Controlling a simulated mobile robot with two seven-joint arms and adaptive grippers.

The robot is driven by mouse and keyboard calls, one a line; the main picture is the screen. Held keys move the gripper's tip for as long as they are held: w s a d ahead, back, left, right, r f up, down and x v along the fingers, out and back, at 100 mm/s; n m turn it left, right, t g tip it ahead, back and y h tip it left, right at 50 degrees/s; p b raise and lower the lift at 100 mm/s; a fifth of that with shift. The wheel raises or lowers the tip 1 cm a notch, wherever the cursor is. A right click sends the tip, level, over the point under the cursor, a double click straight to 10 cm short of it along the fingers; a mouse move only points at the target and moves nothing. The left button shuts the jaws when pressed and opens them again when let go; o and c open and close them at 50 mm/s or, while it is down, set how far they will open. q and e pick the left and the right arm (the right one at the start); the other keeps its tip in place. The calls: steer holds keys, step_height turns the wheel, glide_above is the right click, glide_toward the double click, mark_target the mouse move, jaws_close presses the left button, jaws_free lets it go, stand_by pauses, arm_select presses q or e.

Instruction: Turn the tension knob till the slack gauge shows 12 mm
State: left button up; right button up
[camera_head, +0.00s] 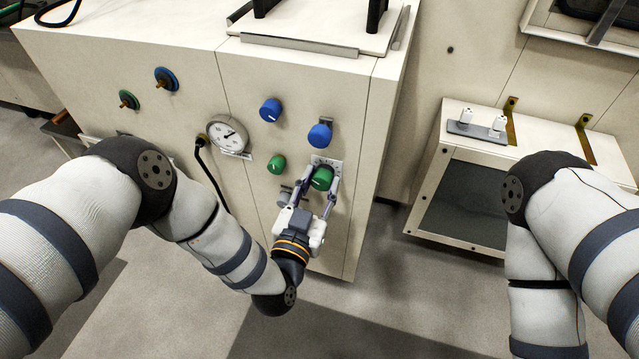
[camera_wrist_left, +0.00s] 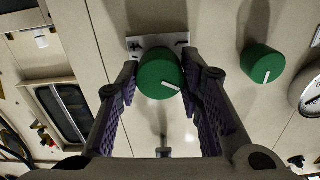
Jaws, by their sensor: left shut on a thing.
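A green knob (camera_head: 321,178) with a white pointer line sits on a small pale plate low on the right of the cabinet front. My left gripper (camera_head: 316,188) is shut on this knob. In the left wrist view the green knob (camera_wrist_left: 161,77) lies between the two purple-padded fingers (camera_wrist_left: 160,95), its white line pointing right and slightly down. A round dial gauge (camera_head: 228,134) is on the cabinet to the left; its reading is too small to tell. My right arm (camera_head: 565,210) is at the right, its gripper out of frame.
Another green knob (camera_head: 276,164) is left of the held one, with two blue knobs (camera_head: 270,110) (camera_head: 320,135) above. A low cabinet (camera_head: 470,190) stands at the right. The floor in front is clear.

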arm_select(q)
steer(key=shift+n, duration=3.1)
steer(key=o, duration=1.2)
steer(key=shift+c, duration=0.2)
steer(key=shift+s, duration=0.15)
steer(key=v, duration=1.1)
steer(key=shift+s, duration=0.35)
steer(key=shift+a, duration=0.15)
